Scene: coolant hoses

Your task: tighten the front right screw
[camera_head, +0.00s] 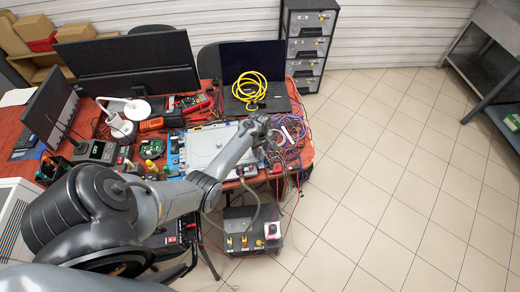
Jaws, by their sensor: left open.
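My left arm reaches in from the lower left across the workbench (175,213). My left gripper (272,150) is at the bench's right part, beside a tangle of coloured cables. It is small in view and open, and I see nothing held in it. A flat light-grey plate or housing (203,148) lies on the bench just left of the gripper, partly hidden by my arm. The front right screw is too small or hidden to make out. My right gripper is not in view.
A black laptop (262,62) with a coiled yellow cable (249,88) stands behind the gripper. Blue and red cables (290,135) crowd its right side. Monitors (130,68) and tools fill the left. A grey box (243,235) sits below the bench's front edge. The tiled floor at right is clear.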

